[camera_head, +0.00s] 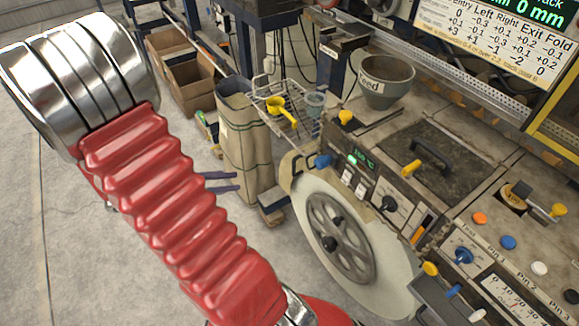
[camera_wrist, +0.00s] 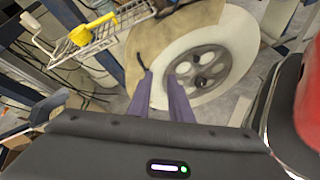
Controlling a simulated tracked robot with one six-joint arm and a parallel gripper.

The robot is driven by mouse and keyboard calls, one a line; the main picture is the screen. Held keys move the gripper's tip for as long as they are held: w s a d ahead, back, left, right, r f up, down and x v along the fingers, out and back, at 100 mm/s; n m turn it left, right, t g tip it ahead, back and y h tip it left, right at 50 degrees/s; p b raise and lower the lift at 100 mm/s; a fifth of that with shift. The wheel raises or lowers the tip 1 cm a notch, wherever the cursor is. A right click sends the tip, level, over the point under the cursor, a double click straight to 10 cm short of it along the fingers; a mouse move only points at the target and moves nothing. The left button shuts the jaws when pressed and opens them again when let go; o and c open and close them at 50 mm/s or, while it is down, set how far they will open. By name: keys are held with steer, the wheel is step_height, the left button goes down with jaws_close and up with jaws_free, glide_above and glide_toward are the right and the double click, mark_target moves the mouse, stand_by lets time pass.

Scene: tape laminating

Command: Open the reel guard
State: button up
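The reel (camera_head: 395,285) is a large pale disc with a grey spoked hub, upright on the machine's front. It also shows in the wrist view (camera_wrist: 235,45). A tan curved plate (camera_head: 287,172), which looks like the reel guard, borders the reel's upper left. In the wrist view the tan plate (camera_wrist: 170,38) covers part of the disc, with a small dark handle-like piece at its edge. My gripper (camera_head: 222,181) has two purple fingers, apart and empty, left of the reel. In the wrist view its fingertips (camera_wrist: 160,77) overlap the reel's edge; contact cannot be told.
A wire rack (camera_head: 293,108) with a yellow scoop (camera_head: 280,108) stands above the guard. A tall sack (camera_head: 243,140) is behind my fingers. A grey bowl (camera_head: 386,80) and several coloured knobs are on the machine. Open floor lies to the left.

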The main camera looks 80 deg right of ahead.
steer(key=s+d+f+n+g+h, duration=0.2)
steer(key=s+d+f+n+h, duration=0.15)
steer(key=d+f, duration=0.4)
steer(key=n+t+h, duration=0.2)
steer(key=n+h, duration=0.1)
steer(key=n, duration=0.2)
glide_toward(293, 173)
step_height(293, 173, up, 3)
steer(key=w+a, duration=0.2)
steer(key=a, duration=0.1)
steer(key=shift+d+f, duration=0.1)
steer(key=shift+d, duration=0.1)
steer(key=shift+d, duration=0.1)
steer(key=shift+x, duration=6.8)
steer(key=shift+s, duration=0.1)
steer(key=shift+c, duration=0.6)
jaws_close()
